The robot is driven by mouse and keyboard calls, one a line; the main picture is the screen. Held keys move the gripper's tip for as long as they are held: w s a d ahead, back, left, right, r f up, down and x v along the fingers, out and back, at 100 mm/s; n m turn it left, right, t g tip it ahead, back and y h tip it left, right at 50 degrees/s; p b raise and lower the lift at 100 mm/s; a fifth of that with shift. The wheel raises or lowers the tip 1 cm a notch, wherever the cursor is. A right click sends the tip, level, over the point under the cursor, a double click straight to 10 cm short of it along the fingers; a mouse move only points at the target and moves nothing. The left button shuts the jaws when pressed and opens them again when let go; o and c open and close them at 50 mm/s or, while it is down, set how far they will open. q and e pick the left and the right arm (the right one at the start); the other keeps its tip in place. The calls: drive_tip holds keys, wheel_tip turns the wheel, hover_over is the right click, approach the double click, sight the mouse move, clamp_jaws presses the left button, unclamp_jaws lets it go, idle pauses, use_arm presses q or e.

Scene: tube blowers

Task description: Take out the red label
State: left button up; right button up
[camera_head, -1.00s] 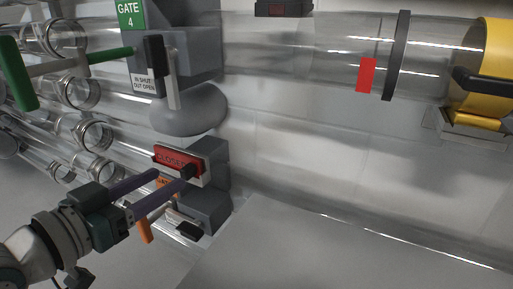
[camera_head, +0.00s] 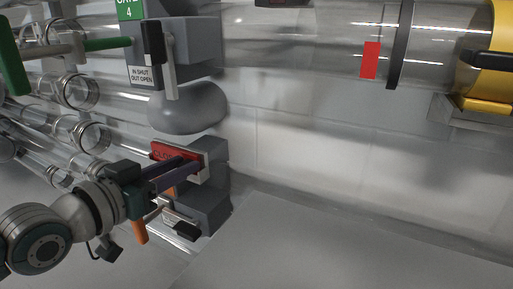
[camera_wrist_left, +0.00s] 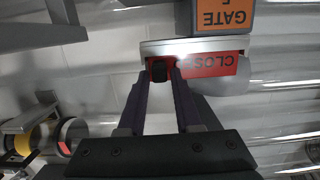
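The red label (camera_head: 172,152) with CLOSED-type lettering sits in a pale frame on a grey box at left-centre in the head view. In the left wrist view the red label (camera_wrist_left: 215,66) shows upside down, with a small dark knob (camera_wrist_left: 159,71) on its face. My left gripper (camera_head: 192,164) has its two purple fingers reaching to the label and covering part of it. In the wrist view the left gripper (camera_wrist_left: 160,76) has its fingers apart, one on each side of the knob, with a little red showing beside it. My right gripper is not in view.
An orange GATE sign (camera_wrist_left: 226,14) is beside the label. The GATE 4 box (camera_head: 172,50) with a black handle is above. Clear tubes (camera_head: 75,90) crowd the left. A large clear tube (camera_head: 330,45) with a red piece (camera_head: 371,60) and yellow collar (camera_head: 488,55) is upper right.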

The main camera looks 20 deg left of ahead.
use_arm(q)
clamp_jaws()
drive_tip(key=shift+r, duration=0.1)
idle(0.3)
